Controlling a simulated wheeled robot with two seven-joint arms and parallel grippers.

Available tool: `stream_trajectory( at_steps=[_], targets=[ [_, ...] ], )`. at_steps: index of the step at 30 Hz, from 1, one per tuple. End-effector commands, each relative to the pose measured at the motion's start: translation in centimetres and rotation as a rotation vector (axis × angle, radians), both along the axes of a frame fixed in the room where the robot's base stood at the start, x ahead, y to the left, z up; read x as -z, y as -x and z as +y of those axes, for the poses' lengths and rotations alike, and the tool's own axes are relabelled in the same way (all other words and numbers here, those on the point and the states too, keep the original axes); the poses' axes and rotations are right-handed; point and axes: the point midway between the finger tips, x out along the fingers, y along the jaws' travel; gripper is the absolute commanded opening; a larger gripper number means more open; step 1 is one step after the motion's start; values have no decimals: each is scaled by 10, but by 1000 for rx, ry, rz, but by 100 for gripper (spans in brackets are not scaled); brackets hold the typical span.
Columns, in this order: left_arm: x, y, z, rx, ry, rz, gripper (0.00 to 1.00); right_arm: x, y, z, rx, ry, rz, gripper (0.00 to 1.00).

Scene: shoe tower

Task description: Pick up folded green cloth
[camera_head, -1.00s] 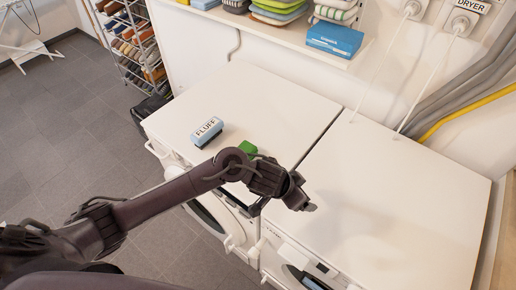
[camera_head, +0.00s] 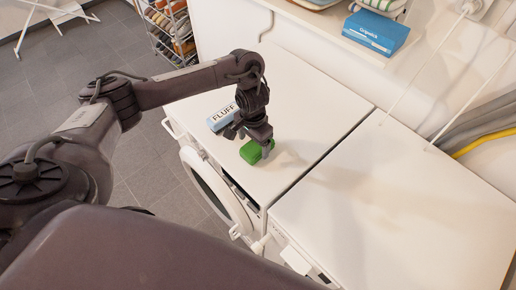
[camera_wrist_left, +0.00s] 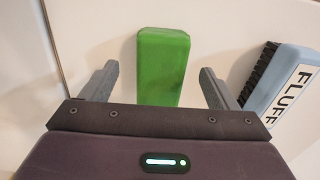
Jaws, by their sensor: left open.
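The folded green cloth (camera_head: 250,152) is a small green block lying on the white top of the left machine, near its front edge. In the left wrist view the green cloth (camera_wrist_left: 162,60) lies between the two grey fingers, with a gap on each side. My left gripper (camera_head: 266,150) is over the cloth and points down. In the left wrist view the gripper (camera_wrist_left: 160,82) is open and holds nothing. The cloth's near end is hidden behind the gripper body there. My right gripper is not in view.
A light-blue brush marked FLUFF (camera_head: 222,117) lies close to the cloth, partly behind my arm; it shows in the wrist view (camera_wrist_left: 285,92). A blue box (camera_head: 376,33) sits on the wall shelf. The right machine's white top (camera_head: 400,200) is clear.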

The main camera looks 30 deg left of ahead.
Motion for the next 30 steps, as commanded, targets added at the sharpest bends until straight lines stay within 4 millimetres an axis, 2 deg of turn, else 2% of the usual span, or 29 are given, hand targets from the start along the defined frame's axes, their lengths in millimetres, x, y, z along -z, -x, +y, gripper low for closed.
stream_trajectory(
  at_steps=[1, 6, 15, 26, 30],
  targets=[
    [14, 2, 0, -2, 2, 6, 82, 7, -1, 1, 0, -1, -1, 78],
    [35, 1, 1, 0, 2, 3, 82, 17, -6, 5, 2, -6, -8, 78],
    [37, 0, 1, 3, 1, -1, 82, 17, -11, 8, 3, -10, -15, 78],
    [37, 0, 1, 2, 1, -1, 36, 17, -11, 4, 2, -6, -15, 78],
    [37, 0, 1, 2, 2, -2, 33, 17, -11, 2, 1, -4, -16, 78]
  ],
)
